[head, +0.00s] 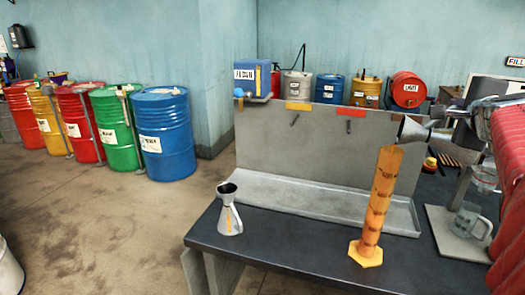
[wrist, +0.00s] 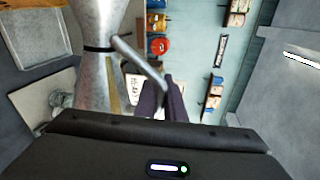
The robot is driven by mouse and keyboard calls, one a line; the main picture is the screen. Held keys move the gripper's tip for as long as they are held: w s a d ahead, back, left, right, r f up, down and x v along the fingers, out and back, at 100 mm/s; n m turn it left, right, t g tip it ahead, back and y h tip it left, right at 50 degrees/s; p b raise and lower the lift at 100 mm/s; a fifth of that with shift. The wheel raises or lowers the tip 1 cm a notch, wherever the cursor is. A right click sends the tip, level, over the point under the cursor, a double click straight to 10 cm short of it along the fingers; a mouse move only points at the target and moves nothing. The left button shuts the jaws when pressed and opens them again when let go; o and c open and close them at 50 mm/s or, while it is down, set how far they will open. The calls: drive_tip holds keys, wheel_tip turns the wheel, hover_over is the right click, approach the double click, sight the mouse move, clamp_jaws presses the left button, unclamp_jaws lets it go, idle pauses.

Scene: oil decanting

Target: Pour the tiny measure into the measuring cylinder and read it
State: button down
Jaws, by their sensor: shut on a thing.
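The measuring cylinder (head: 379,200) is tall and orange with dark marks, and stands on its foot on the dark bench in the head view. I cannot tell a liquid level in it. My gripper (head: 462,132), partly hidden in the head view, is shut on a small grey metal measure (head: 428,134). The measure is tipped on its side, its flared mouth pointing left, above and just right of the cylinder's top. No stream is visible. In the wrist view, the metal measure (wrist: 97,75) and its handle show close up, with the dark fingers (wrist: 165,102) at the handle.
A grey tray (head: 300,195) runs behind the cylinder. A glass mug (head: 466,220) stands on a pale plate (head: 440,232) at right. Coloured drums line the left; small containers stand behind the back panel.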

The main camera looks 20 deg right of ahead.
drive_tip(key=shift+w+a+r+n, duration=0.35)
drive_tip(key=shift+a+r+n, duration=0.05)
drive_tip(key=shift+r, duration=0.15)
idle(1.0)
drive_tip(key=shift+s+d+f+m+t, duration=0.1)
drive_tip(key=shift+s+d+f+m, duration=0.25)
drive_tip(key=shift+f+m, duration=0.15)
drive_tip(key=shift+s+d+f+m+t, duration=0.1)
drive_tip(key=shift+s+d+f+m, duration=0.2)
drive_tip(key=shift+f, duration=0.3)
drive_tip(key=shift+s+d+f+m+t, duration=0.1)
drive_tip(key=shift+s+d+f+m, duration=0.15)
drive_tip(key=shift+d+f+m, duration=0.25)
drive_tip(key=shift+f, duration=0.1)
